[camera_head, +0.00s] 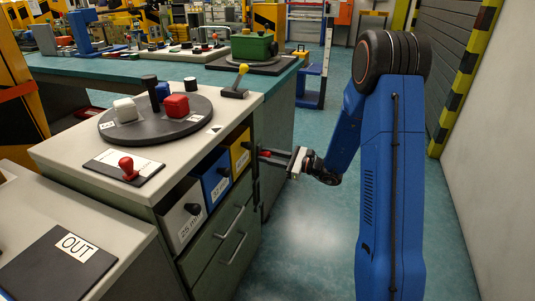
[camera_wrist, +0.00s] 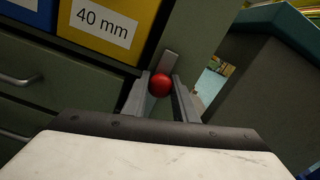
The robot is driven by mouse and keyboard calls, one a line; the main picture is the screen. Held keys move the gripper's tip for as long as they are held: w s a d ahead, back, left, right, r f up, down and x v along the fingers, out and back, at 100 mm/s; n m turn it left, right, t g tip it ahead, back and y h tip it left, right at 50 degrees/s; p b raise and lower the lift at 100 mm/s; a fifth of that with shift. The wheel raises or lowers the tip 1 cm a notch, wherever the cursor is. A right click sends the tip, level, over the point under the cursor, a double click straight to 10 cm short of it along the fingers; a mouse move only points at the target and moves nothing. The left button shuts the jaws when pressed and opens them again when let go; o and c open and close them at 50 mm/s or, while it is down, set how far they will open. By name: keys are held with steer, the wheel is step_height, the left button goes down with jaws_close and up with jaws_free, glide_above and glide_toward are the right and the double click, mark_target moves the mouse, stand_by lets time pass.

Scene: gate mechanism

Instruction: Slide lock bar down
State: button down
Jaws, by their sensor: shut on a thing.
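The lock bar (camera_wrist: 170,62) is a narrow grey metal strip on the green cabinet's front post, just right of the yellow drawer, in the wrist view. Its round red knob (camera_wrist: 160,85) sits between the two fingertips of my gripper (camera_wrist: 160,92). The gripper is shut on the knob, with a finger on each side. In the head view my gripper (camera_head: 272,156) reaches in from the right to the cabinet's front edge. The knob and bar are largely hidden by the fingers there.
The yellow drawer (camera_head: 240,152), blue drawer (camera_head: 216,180) and white drawer (camera_head: 183,218) are closed left of my gripper. Below are green drawers with metal handles (camera_head: 233,249). A turntable (camera_head: 155,121) with blocks stands on top. The floor (camera_head: 310,215) in front is clear.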

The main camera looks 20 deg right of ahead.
steer(key=shift+f, duration=0.2)
steer(key=c, duration=1.4)
jaws_free()
steer(key=shift+f, duration=0.1)
steer(key=shift+c, duration=0.2)
steer(key=shift+d, duration=0.1)
steer(key=shift+s+d, duration=0.2)
steer(key=v, duration=1.6)
steer(key=shift+s+d, duration=0.25)
steer(key=shift+d, duration=0.05)
